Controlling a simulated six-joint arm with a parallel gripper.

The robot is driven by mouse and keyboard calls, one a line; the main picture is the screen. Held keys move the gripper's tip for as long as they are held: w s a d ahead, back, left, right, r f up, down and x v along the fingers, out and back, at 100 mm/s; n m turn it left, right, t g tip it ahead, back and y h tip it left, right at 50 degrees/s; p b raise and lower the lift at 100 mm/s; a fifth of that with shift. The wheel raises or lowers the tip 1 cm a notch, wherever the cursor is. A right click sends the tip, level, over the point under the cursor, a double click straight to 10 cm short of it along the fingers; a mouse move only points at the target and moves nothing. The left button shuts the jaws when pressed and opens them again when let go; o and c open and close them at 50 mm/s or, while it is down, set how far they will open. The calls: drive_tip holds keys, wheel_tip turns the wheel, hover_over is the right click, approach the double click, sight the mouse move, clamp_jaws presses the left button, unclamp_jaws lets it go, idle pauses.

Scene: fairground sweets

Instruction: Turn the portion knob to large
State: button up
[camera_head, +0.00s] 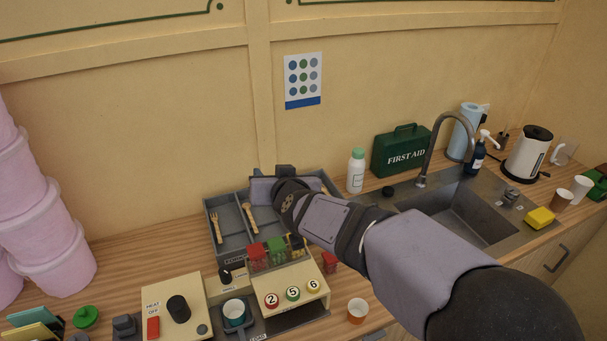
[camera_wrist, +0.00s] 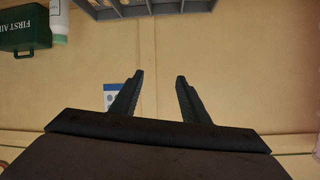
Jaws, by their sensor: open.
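A small black knob (camera_head: 225,274) with a light mark stands on a cream panel in the head view. Its lettering is too small to read, so I cannot tell its setting or be sure that it is the portion knob. A larger black knob (camera_head: 178,308) stands on the box marked HEAT and OFF, to the left. My gripper (camera_wrist: 160,76) is open and empty in the wrist view, with bare wall between its fingers. In the head view my arm reaches over the grey cutlery tray (camera_head: 209,222), behind and apart from both knobs.
A teal cup (camera_head: 234,311) sits in front of the small knob. An orange cup (camera_head: 357,309) stands to the right. The wall (camera_head: 150,130) is close behind the tray.

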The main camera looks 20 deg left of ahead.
drive_tip(key=w+d, duration=0.2)
drive_tip(key=d, duration=0.4)
drive_tip(key=shift+w+d+f+g+h, duration=0.2)
drive_tip(key=shift+d+g+h, duration=0.1)
drive_tip(key=shift+h, duration=0.1)
drive_tip(key=s+a+f+n+g+y+b, duration=0.1)
drive_tip(key=s+a+f+n+g+b, duration=0.25)
drive_tip(key=s+a+f, duration=0.5)
drive_tip(key=s+a+f+n+g+b, duration=0.2)
drive_tip(key=s+a+f+n+b, duration=0.3)
drive_tip(key=a, duration=0.7)
drive_tip(key=m+g+h+p, duration=0.1)
drive_tip(key=m+g+h, duration=0.1)
drive_tip(key=h, duration=0.3)
hover_over(225, 275)
drive_tip(key=d, duration=0.2)
wheel_tip(225, 275, down, 3)
drive_tip(key=shift+s+a, duration=0.15)
drive_tip(key=shift+a, duration=0.05)
drive_tip(key=shift+f, duration=0.15)
